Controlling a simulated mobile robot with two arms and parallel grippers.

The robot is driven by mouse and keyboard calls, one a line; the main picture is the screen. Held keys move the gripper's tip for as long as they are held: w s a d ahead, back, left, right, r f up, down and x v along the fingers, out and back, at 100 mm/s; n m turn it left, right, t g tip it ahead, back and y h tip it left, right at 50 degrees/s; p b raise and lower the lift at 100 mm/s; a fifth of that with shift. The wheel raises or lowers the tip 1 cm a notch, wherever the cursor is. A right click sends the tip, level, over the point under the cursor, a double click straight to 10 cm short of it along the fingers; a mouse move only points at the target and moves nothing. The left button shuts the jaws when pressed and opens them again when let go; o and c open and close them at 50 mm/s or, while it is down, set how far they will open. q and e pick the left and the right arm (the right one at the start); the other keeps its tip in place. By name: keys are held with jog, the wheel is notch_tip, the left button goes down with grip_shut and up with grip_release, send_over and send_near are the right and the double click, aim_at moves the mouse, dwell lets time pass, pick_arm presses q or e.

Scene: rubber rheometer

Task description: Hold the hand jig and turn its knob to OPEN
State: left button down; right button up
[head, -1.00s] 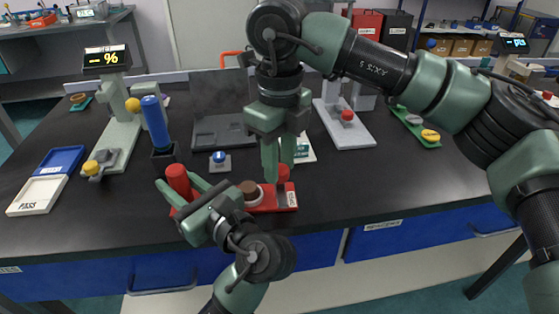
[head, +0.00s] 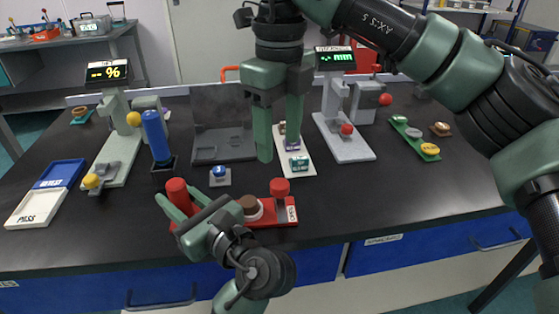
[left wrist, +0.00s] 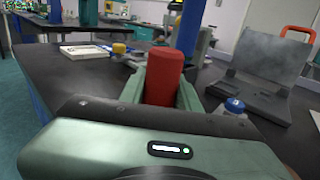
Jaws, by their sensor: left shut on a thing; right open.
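The hand jig is a red base (head: 270,217) near the front edge of the bench, with a red upright handle (head: 177,190) at its left end. A brown round piece in a white ring (head: 249,206) sits mid-base. A red knob (head: 280,187) stands at the right end beside a small white label too small to read. My left gripper (head: 178,200) is shut on the red handle, which also shows between its fingers in the left wrist view (left wrist: 164,78). My right gripper (head: 279,153) is open and empty, pointing down above and behind the knob. The knob's setting cannot be told.
Behind the jig are a blue-topped small block (head: 220,175), a blue cylinder (head: 156,137) in a dark holder and an open dark case (head: 222,145). A white-based device (head: 297,166) stands behind my right gripper. The bench right of the jig is clear.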

jog(key=shift+r, duration=1.7)
pick_arm(q)
jog(key=c, duration=0.9)
grip_release()
jog(key=shift+c, duration=0.2)
